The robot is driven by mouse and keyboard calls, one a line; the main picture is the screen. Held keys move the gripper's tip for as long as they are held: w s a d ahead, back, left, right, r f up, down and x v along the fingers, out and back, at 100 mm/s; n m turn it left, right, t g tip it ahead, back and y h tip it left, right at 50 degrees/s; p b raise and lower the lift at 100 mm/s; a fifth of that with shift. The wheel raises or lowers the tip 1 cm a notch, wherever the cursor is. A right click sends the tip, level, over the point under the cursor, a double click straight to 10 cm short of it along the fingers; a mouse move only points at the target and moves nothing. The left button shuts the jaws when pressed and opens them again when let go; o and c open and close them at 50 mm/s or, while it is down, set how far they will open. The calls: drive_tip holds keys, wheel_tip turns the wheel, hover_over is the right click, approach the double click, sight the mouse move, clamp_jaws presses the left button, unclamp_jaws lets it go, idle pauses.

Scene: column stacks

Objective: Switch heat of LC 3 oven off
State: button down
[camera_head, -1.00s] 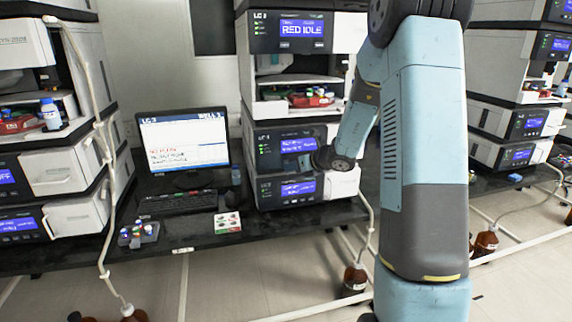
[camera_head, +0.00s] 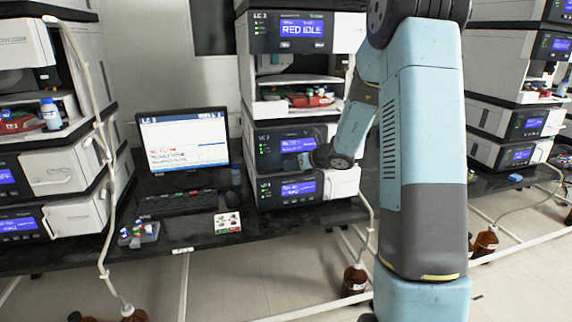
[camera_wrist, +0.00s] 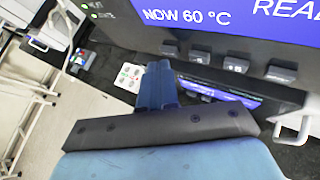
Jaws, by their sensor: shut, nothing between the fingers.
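The LC 3 stack stands in the middle of the head view, with a top module (camera_head: 302,30) reading "RED IDLE". My gripper (camera_head: 308,161) is in front of a middle module (camera_head: 268,150) with a blue screen, partly hidden by my arm. In the wrist view, a dark panel (camera_wrist: 130,20) has a blue screen (camera_wrist: 215,12) reading "NOW 60 °C" and the start of "REA". A row of several dark buttons (camera_wrist: 236,63) sits below that screen; their labels are too small to read. My gripper (camera_wrist: 160,70) is shut and empty, its tips below and left of the buttons. I cannot tell whether it touches the panel.
A lower module (camera_head: 286,190) with a blue screen is under the middle one. A monitor (camera_head: 182,140), keyboard (camera_head: 178,202), white card (camera_head: 227,222) and vial rack (camera_head: 138,233) are on the black bench to the left. Other instrument stacks stand at both sides.

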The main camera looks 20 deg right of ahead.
drive_tip(key=shift+w, duration=0.45)
idle(0.6)
drive_tip(key=shift+s, duration=0.85)
drive_tip(key=shift+s, duration=0.15)
drive_tip(key=s, duration=0.4)
drive_tip(key=shift+s, duration=0.35)
idle(0.5)
